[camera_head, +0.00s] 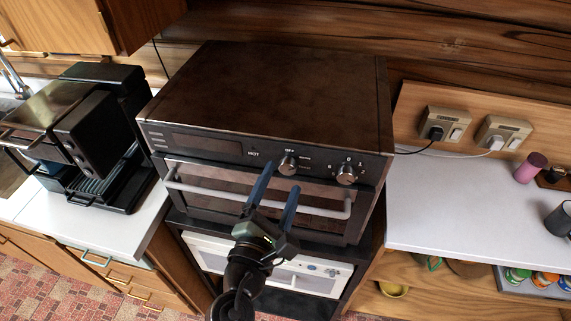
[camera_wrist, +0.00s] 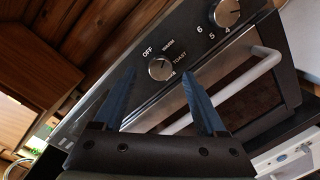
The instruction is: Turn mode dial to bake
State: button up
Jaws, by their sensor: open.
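The toaster oven (camera_head: 260,95) is dark brown and stands on a rack, with a front panel across its top edge. The mode dial (camera_head: 288,166) is a small silver knob with OFF above it. It also shows in the wrist view (camera_wrist: 161,68), with OFF, WARM and TOAST printed round it; the lower label is partly hidden. A second, larger knob (camera_head: 347,174) with numbers sits to its right. My gripper (camera_head: 278,178) is open and empty, its blue fingers pointing up toward the panel. In the wrist view the dial lies between and beyond the fingertips, apart from them.
A white bar handle (camera_head: 255,199) crosses the oven door just below the dials, close to my fingers. A coffee machine (camera_head: 100,135) stands on the left counter. A white appliance (camera_head: 310,278) sits below. The right counter (camera_head: 430,200) is mostly clear.

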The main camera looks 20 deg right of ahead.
aim_at(287, 170)
jog(key=shift+x, duration=1.7)
grip_shut()
